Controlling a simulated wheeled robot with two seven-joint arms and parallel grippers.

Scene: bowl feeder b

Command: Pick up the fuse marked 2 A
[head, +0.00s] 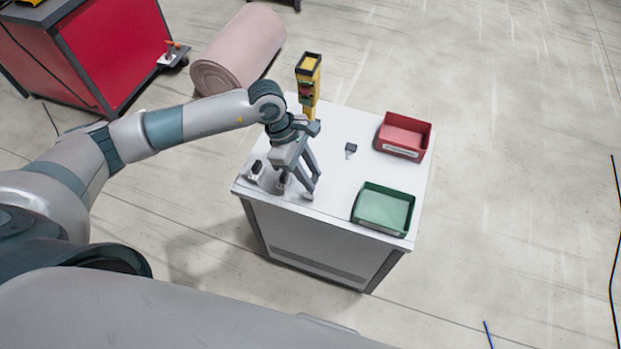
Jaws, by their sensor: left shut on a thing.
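A dark grey fuse with pale prongs (351,149) lies on the white cabinet top (330,128), right of my left gripper. Another dark fuse (256,168) is near the cabinet's left edge, just left of the gripper. No marking such as 2 A can be read at this size. My left gripper (295,192) points down at the front left of the cabinet top. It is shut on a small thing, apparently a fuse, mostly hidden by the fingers. I cannot tell whether that thing still touches the top. My right gripper is not in view.
A red bin (425,137) stands at the back right of the cabinet top and a green bin (411,214) at the front right, both with white labels. A yellow tester-like device (313,82) stands at the back left. The middle top is mostly clear.

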